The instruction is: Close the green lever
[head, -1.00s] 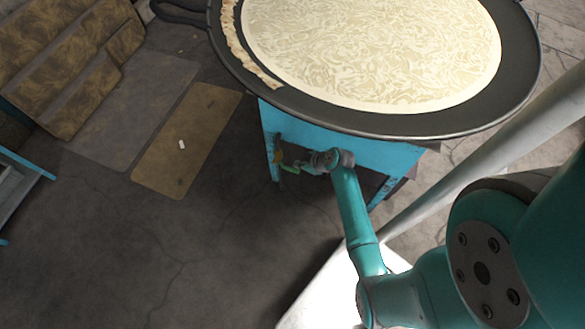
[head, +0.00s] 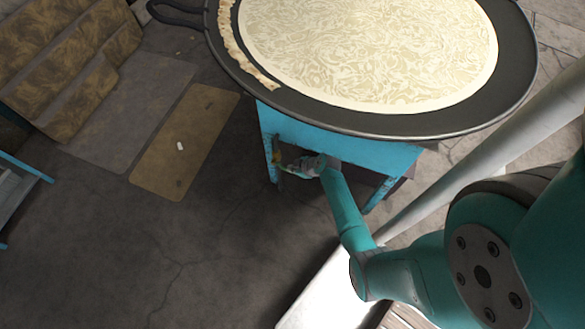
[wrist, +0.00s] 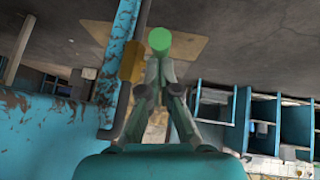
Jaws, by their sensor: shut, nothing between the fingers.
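The green lever (wrist: 159,41) shows its round end in the wrist view, just beyond my fingertips. Whether they touch it I cannot tell. My gripper (wrist: 159,70) is shut and empty. A yellow fitting (wrist: 131,62) on a dark pipe is just left of the lever. In the head view my gripper (head: 295,165) is small, low beside the blue stand (head: 340,145) under the large pan. The yellow fitting (head: 276,156) is at its left there. The lever is too small to tell from the gripper in that view.
The worn blue panel (wrist: 45,130) fills the left of the wrist view. Blue shelving (wrist: 265,110) is at its right. Floor left of the stand is open, with a brown mat (head: 185,145).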

